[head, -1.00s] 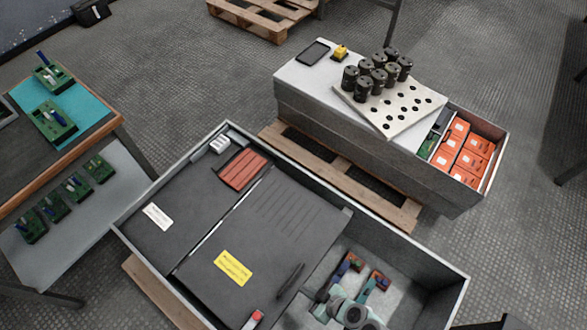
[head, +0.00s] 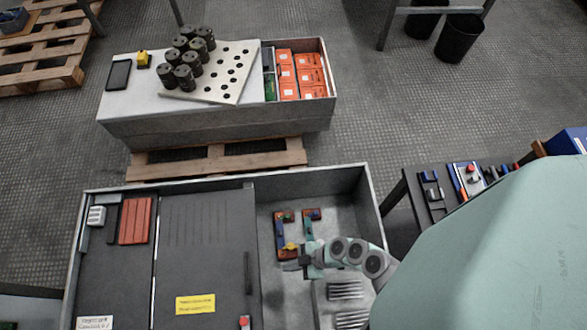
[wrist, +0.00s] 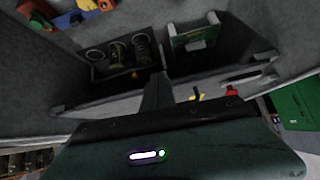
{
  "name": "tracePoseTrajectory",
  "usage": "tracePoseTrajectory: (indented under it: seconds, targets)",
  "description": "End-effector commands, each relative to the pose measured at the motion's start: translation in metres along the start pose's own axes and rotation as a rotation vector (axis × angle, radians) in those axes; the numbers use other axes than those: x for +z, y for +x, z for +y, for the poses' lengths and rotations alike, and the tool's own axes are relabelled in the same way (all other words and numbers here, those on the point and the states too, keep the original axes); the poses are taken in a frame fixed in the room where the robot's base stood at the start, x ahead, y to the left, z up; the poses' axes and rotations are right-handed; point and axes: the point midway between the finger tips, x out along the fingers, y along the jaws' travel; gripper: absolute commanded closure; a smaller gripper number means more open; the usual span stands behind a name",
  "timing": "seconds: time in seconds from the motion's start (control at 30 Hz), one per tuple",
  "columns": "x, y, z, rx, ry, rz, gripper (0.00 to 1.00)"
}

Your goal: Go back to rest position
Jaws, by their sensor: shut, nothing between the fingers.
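My gripper (head: 297,264) is small and dark in the head view, at the end of my pale green arm. It is over the open right-hand bay of the big grey cabinet (head: 376,205), close to two orange-and-blue parts. No object shows in it. In the wrist view the dark finger part (wrist: 156,92) is shut and empty, pointing at a grey box wall.
A white-topped bench (head: 125,103) with several black cylinders (head: 184,77) and a holed plate (head: 236,68) stands behind. Orange boxes (head: 309,75) fill its right end. A dark table (head: 428,212) is at right. The wrist view shows a green box (wrist: 297,103).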

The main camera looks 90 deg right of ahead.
Motion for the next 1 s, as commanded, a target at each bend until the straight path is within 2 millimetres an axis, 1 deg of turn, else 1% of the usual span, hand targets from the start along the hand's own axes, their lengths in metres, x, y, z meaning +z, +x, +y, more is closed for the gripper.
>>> tracePoseTrajectory:
  seconds: [0.03,0.13,0.47,0.57,0.67,0.7,0.77,0.8,0.87,0.9,0.97,1.0]
  targets:
    - [0.005,-0.003,0.001,0.001,0.003,-0.001,1.0]
    - [0.011,-0.006,0.0,0.0,0.002,0.0,1.0]
    - [0.012,-0.006,0.003,0.006,-0.001,-0.003,1.0]
    - [0.012,0.0,0.018,0.048,0.003,-0.037,1.0]
    - [0.008,0.009,0.053,0.152,0.008,-0.095,1.0]
    - [0.002,0.013,0.071,0.211,0.007,-0.114,1.0]
    - [-0.014,0.018,0.101,0.318,0.001,-0.125,1.0]
    - [-0.029,0.02,0.121,0.392,-0.007,-0.117,1.0]
    - [-0.06,0.021,0.147,0.501,-0.022,-0.08,1.0]
    - [-0.085,0.021,0.161,0.571,-0.034,-0.039,1.0]
    - [-0.128,0.019,0.177,0.664,-0.052,0.044,1.0]
    - [-0.158,0.016,0.183,0.717,-0.065,0.11,1.0]
